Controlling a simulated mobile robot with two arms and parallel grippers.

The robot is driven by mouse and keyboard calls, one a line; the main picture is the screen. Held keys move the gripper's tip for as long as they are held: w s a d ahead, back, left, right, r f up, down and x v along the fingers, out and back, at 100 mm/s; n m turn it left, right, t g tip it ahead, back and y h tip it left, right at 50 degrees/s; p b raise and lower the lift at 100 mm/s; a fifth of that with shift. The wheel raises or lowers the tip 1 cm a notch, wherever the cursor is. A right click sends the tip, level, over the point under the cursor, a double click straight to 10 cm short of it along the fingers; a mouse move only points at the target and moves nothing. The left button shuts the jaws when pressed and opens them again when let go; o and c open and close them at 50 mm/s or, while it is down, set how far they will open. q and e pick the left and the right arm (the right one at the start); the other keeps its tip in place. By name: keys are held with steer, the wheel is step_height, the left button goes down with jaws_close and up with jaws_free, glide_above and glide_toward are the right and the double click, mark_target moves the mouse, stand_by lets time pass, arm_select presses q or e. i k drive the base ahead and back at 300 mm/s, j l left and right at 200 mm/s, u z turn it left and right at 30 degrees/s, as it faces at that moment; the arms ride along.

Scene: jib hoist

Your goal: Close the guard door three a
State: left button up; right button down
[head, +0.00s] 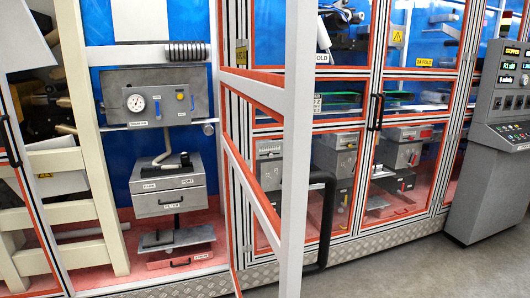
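A guard door (298,150) with a pale grey frame and orange-red inner edging stands swung open towards me in the middle of the head view. Its hinge side is at the frame post to the left, and its free edge is nearest me. A black bar handle (329,215) sticks out to the right of that free edge. I cannot read a label marking it as three a. Left of it the open bay (165,150) shows a gauge box, a grey drawer unit and a blue back wall. Neither of my grippers is in view.
Closed glazed doors (420,120) with black handles (375,112) are on the right, one labelled 2A FOLD. A grey control console (495,150) stands at the far right. Grey floor (400,275) is clear in front. Cream framework (70,200) fills the left.

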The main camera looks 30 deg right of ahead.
mark_target(288, 98)
steer(key=l+u, duration=0.25)
steer(key=l, duration=1.95)
